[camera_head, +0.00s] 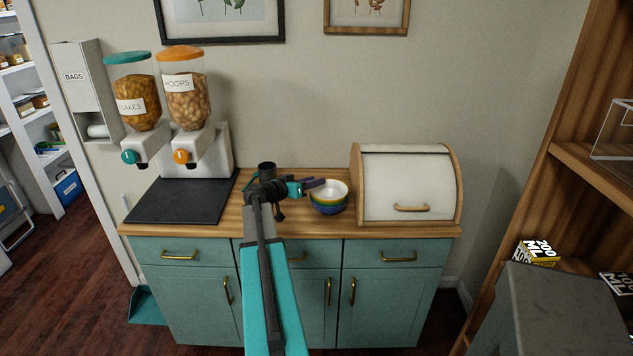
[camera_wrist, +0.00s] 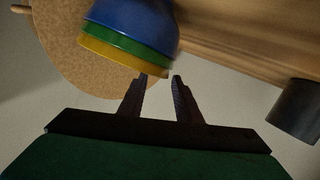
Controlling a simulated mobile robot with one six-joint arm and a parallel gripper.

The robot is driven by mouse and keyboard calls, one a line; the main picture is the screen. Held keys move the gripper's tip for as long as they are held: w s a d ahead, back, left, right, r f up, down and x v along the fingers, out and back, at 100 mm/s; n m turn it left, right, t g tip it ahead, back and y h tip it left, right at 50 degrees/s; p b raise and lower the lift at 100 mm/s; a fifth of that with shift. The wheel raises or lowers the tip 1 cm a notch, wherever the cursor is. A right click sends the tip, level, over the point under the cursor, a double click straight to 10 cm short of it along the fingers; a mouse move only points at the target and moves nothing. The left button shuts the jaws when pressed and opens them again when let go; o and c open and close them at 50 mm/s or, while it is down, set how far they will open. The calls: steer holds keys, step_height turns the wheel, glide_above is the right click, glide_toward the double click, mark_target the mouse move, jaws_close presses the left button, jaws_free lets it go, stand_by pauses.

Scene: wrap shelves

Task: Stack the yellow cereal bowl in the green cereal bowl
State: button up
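The stack of bowls stands on the wooden counter (camera_head: 290,222). In the wrist view, which is upside down, the yellow cereal bowl (camera_wrist: 108,60) is uppermost. It sits nested in the green cereal bowl (camera_wrist: 122,45), which sits in a blue bowl (camera_wrist: 132,20). The head view shows the stack upright, with a pale inside. My gripper (camera_wrist: 160,78) is open, with clear space between its fingers. One fingertip is close to the yellow bowl's rim; whether it touches is unclear. In the head view my gripper (camera_head: 316,184) is at the stack's left upper edge.
A bread box (camera_head: 408,185) stands just right of the bowls. Two cereal dispensers (camera_head: 188,100) stand behind a dark mat (camera_head: 180,201) at left. A dark cylinder (camera_wrist: 297,110) shows in the wrist view. Bare counter lies in front of the bowls.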

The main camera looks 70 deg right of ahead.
steer(key=b+v, duration=0.2)
steer(key=v, duration=0.8)
steer(key=shift+b, duration=0.4)
steer(key=shift+a, duration=0.1)
steer(key=shift+r, duration=0.15)
